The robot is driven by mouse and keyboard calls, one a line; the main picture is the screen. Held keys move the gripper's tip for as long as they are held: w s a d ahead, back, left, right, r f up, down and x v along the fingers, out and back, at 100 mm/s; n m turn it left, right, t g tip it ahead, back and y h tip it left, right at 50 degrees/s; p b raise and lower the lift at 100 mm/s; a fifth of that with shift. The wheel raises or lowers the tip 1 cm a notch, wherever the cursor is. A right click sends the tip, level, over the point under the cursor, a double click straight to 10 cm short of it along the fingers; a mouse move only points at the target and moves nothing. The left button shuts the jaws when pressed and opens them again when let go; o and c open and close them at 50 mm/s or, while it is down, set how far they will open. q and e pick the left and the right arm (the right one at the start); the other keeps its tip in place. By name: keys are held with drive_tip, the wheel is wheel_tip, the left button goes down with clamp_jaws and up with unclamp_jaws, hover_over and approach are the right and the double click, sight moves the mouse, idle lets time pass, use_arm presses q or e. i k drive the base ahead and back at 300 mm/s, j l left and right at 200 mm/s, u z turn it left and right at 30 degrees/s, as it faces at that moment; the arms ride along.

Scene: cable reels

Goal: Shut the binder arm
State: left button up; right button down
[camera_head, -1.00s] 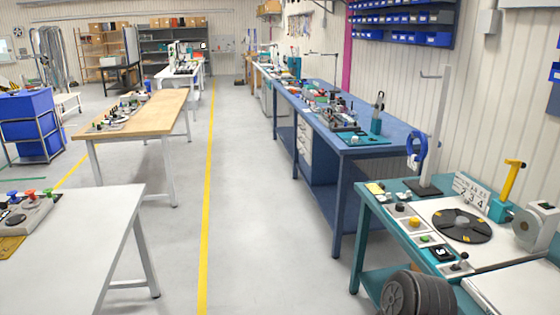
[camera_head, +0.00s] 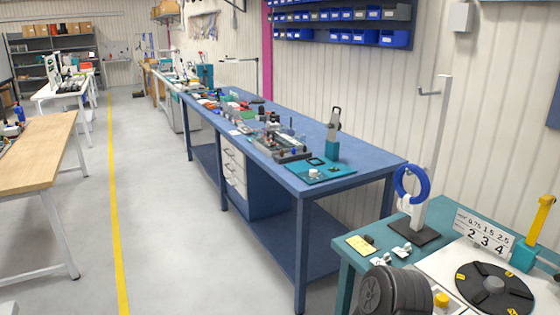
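No part is clearly marked as the binder arm, so I cannot tell which it is. A yellow upright lever (camera_head: 541,221) stands tilted on a teal block (camera_head: 522,259) at the right edge, behind a black reel disc (camera_head: 494,287). A grey upright arm (camera_head: 334,121) stands raised on another teal block (camera_head: 332,151) at the near end of the blue bench. Neither gripper shows in the view. A dark ridged rounded part of my own body shows at the bottom, hiding some of the teal bench's front.
The teal bench (camera_head: 345,281) at lower right holds a post stand (camera_head: 435,140) with a blue cable coil (camera_head: 399,182) and a number card (camera_head: 482,232). The long blue bench (camera_head: 372,160) runs back, crowded with parts. The grey floor left of it is free, with a yellow line.

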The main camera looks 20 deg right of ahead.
sight(547, 201)
drive_tip(key=i+j+z, duration=0.2)
drive_tip(key=i+z, duration=0.2)
drive_tip(key=i+j+z, duration=0.9)
drive_tip(key=j+z, duration=0.3)
